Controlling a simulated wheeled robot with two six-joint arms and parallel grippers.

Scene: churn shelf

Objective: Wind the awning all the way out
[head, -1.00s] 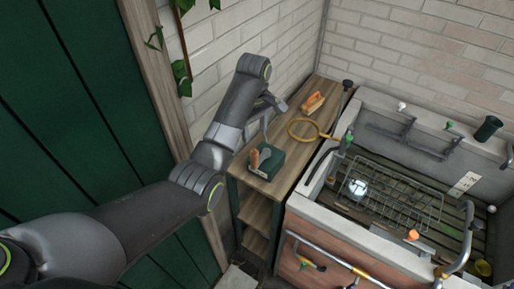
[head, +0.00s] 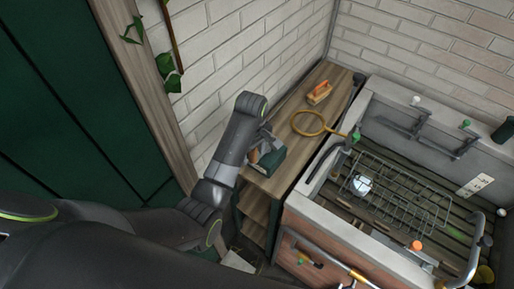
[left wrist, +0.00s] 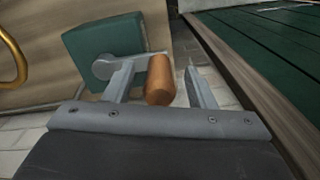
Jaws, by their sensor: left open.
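A dark green crank box (head: 268,162) sits on the wooden shelf unit, partly hidden by my left gripper (head: 262,143) in the head view. In the left wrist view the green box (left wrist: 98,38) has a round grey hub (left wrist: 104,68) with a crank arm leading to an upright-looking wooden handle (left wrist: 160,82). My left gripper (left wrist: 168,72) is open, with one finger on each side of the wooden handle. I cannot tell whether a finger touches it. The awning is not recognisable in either view. My right gripper is not in view.
An orange-handled brush (head: 319,93) and a yellow ring (head: 309,123) lie on the shelf top (head: 283,119). A sink-like basin with a wire rack (head: 400,190) stands to the right. A brick wall is behind, and a green panelled door (head: 60,100) is at left.

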